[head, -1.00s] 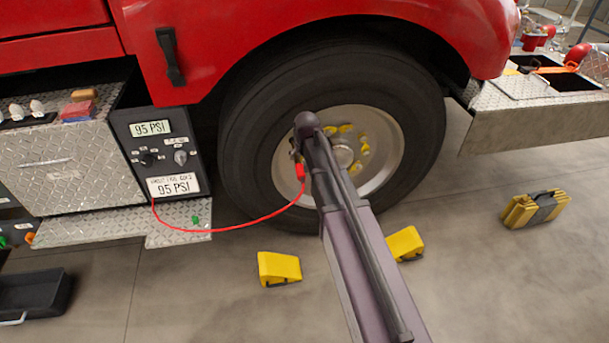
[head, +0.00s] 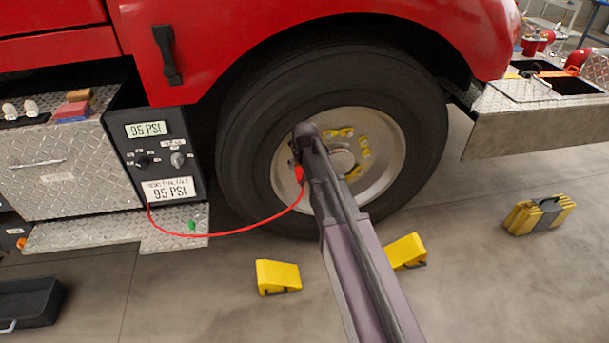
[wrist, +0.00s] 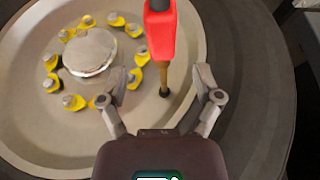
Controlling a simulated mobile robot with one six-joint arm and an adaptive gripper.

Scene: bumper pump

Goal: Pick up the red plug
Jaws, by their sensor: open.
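The red plug (wrist: 160,35) shows in the wrist view in front of the wheel hub, with a brass stem running down to a dark valve on the rim. In the head view the red plug (head: 298,173) hangs at the left of the wheel's rim, partly hidden by my arm, with a red hose leading from it. My gripper (wrist: 165,82) is open, its two fingers apart on either side of the brass stem, below the red body. Whether the fingers touch anything cannot be told. In the head view my gripper is hidden behind my arm.
The hose runs to a pump panel (head: 160,160) reading 95 PSI, beside a diamond-plate step (head: 100,232). Yellow chocks (head: 278,277) lie on the floor by the tire (head: 245,150). A yellow case (head: 538,215) stands at the right. Yellow lug-nut markers (wrist: 140,55) ring the hub.

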